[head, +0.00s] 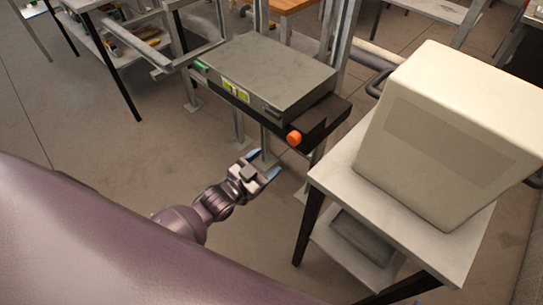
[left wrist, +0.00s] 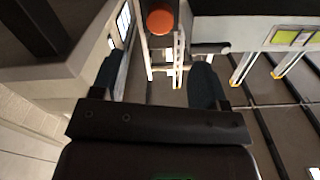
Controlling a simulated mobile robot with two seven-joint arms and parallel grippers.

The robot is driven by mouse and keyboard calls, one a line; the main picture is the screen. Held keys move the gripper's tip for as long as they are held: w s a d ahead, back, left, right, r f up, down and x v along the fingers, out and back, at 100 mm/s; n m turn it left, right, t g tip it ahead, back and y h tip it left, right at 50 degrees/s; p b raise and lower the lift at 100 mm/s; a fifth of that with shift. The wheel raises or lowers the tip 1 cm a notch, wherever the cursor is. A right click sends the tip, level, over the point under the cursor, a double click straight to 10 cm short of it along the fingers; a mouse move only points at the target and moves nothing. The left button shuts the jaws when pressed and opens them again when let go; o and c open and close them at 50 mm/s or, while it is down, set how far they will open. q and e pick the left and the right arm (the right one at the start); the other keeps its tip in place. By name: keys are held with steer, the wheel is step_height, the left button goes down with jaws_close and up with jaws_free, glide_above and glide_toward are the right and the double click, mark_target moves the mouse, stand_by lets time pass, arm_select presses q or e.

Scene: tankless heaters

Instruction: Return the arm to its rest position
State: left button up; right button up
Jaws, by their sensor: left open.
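My left arm reaches in from the lower left of the head view. Its gripper (head: 264,164) is open and empty, in front of and below a grey box-shaped heater unit (head: 265,72). In the left wrist view the two dark fingers (left wrist: 155,85) stand wide apart with nothing between them. An orange knob (head: 294,137) sits on the dark front of the unit, a little above and right of the gripper. The knob also shows in the left wrist view (left wrist: 160,21), beyond the fingertips. My right gripper is in neither view.
A white side table (head: 470,246) stands to the right and carries a large cream box (head: 450,135). A metal stand holds the heater unit. A shelf with tools (head: 135,38) is at the back left. Bare floor (head: 110,165) lies to the left of the gripper.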

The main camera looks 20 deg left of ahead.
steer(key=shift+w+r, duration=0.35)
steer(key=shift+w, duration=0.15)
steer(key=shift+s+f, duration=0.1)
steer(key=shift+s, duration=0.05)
arm_select(q)
steer(key=s+a+f+n+g+y, duration=0.3)
steer(key=s, duration=0.6)
steer(key=s+a+f+n+g+y, duration=0.2)
steer(key=s+a+f+y, duration=0.1)
steer(key=s, duration=0.6)
steer(key=shift+a+f+n+g, duration=0.4)
steer(key=shift+a+f, duration=0.2)
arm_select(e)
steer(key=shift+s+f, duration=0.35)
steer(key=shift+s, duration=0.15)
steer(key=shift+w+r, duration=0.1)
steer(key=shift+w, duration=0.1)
